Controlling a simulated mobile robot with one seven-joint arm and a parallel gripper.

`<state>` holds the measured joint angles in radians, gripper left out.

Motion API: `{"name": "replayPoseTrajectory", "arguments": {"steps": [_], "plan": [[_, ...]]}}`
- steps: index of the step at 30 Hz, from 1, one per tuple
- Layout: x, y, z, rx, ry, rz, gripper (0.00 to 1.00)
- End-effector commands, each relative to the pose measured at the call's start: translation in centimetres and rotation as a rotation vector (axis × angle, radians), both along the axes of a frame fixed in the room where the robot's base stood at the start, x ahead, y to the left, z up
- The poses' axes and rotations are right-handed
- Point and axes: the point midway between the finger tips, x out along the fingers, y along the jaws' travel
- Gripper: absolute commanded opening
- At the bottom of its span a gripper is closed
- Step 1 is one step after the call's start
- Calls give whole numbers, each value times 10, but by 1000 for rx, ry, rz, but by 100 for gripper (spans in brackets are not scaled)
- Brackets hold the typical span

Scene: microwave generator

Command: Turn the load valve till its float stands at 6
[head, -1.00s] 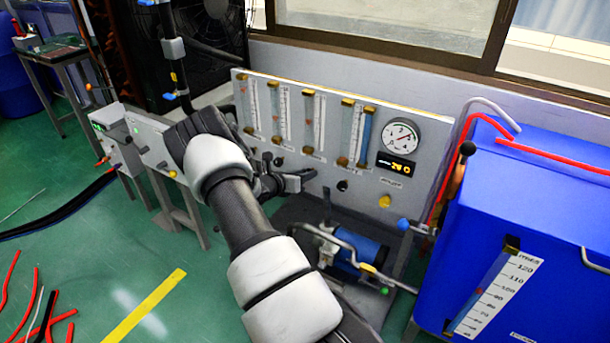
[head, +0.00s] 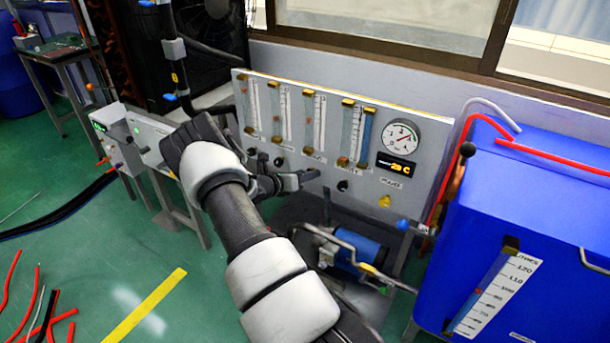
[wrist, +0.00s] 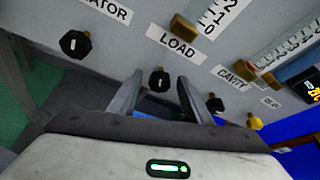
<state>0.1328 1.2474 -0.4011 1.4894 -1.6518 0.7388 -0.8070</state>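The load valve is a small black knob (wrist: 159,80) with a white mark, under the LOAD label (wrist: 177,41) in the wrist view. My gripper (wrist: 160,92) is open, with one finger on each side of this knob; I see no finger pressing on it. In the head view my gripper (head: 302,180) is in front of the panel's lower part and hides the load knob. The load flow tube seems to be the third scale (head: 312,120). Its float is too small to read, and the wrist view shows only the scale's low end, 0 to 2.
A similar black knob (wrist: 75,44) is to the left of the load knob. The CAVITY knob (wrist: 215,103) and a yellow knob (wrist: 254,122) are to its right. A blue motor-like cylinder (head: 362,250) and bent pipe lie below the panel. A blue tank (head: 545,200) stands right.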

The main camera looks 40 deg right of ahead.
Motion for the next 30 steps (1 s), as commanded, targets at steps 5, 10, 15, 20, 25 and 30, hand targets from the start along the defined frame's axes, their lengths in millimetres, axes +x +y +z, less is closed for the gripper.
{"name": "replayPoseTrajectory", "arguments": {"steps": [5, 10, 15, 20, 25, 30], "plan": [[0, 4, 2, 0, 0, 1, 45], [-2, 27, 13, 1, 1, 5, 45], [-6, 65, 28, 1, 1, 6, 45], [-12, 102, 41, 1, 1, 5, 45], [-16, 135, 53, 0, 0, 2, 45], [-19, 155, 60, 0, 0, 1, 45]]}}
